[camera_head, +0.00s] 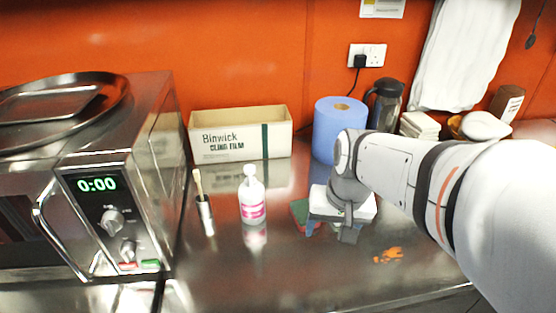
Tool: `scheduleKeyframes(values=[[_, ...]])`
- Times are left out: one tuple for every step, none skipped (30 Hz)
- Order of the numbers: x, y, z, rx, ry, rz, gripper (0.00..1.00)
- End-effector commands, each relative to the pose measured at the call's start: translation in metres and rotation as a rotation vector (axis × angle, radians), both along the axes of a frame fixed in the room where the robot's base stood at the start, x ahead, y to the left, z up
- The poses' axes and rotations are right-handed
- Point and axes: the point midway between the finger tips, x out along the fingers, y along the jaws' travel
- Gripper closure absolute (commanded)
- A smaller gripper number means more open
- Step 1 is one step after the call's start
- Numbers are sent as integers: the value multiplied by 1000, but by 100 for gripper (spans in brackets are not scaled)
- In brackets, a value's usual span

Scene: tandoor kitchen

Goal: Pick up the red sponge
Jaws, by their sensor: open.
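A small red and green block (299,212), which looks like the sponge, lies on the steel counter in the middle of the view. My arm comes in from the right and partly covers it. My gripper (331,230) points down just to the right of the block's visible part. The gripper is open, with one dark finger showing at the front. A bit of blue shows under the gripper's left side; I cannot tell what it is. Whether any of the block lies between the fingers is hidden.
A blue paper roll (338,122) and cling film box (240,136) stand behind. An orange smear (388,255) marks the front counter.

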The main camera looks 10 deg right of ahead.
Motion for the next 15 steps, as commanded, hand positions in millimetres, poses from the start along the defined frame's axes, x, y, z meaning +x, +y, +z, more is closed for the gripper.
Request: scheduleKeyframes(values=[[14, -1, 3, 27, 31, -67, 30], [23, -1, 3, 46, 47, -114, 28], [34, -2, 3, 69, 69, -175, 24], [42, -2, 2, 87, 87, -222, 22], [51, -3, 1, 103, 105, -267, 19], [62, -4, -1, 125, 128, -329, 16], [70, -5, -3, 140, 146, -374, 14], [78, -6, -5, 156, 164, -420, 11], [90, -7, -8, 176, 186, -483, 8], [98, -9, -11, 191, 205, -529, 6], [106, -10, -14, 206, 224, -574, 3], [117, -12, -18, 224, 250, -635, 0], [125, -13, -22, 238, 269, -680, 0], [132, -15, -26, 250, 287, -726, 0], [142, -17, -31, 267, 310, -784, 0]])
